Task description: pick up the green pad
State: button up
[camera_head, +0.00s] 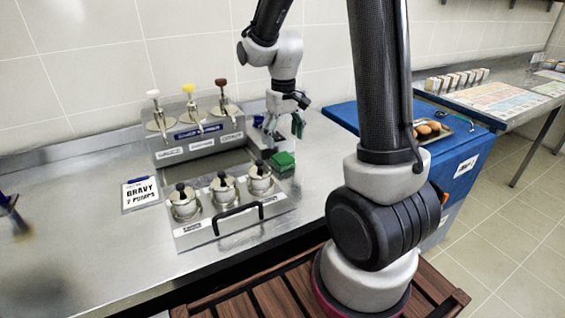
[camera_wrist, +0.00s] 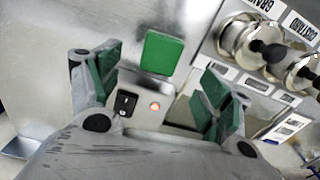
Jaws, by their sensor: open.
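The green pad (camera_head: 283,163) is a small green block at the right side of the steel pump station, near its back corner. In the wrist view the green pad (camera_wrist: 162,53) shows as a green square beyond the fingertips, between the two fingers. My gripper (camera_head: 284,128) is above and slightly behind the pad in the head view, pointing down. It is open and empty, and its fingers carry green inner faces in the wrist view (camera_wrist: 163,78). The pad appears apart from the fingers.
The pump station (camera_head: 215,195) holds several lidded pots and pumps, with a black front handle. A gravy card (camera_head: 140,193) lies left. A blue-covered stand (camera_head: 455,155) with a tray is right.

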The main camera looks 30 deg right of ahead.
aim_at(283, 157)
notch_tip(283, 157, down, 8)
jog(key=shift+r, duration=0.1)
jog(key=shift+c, duration=0.2)
jog(key=c, duration=0.9)
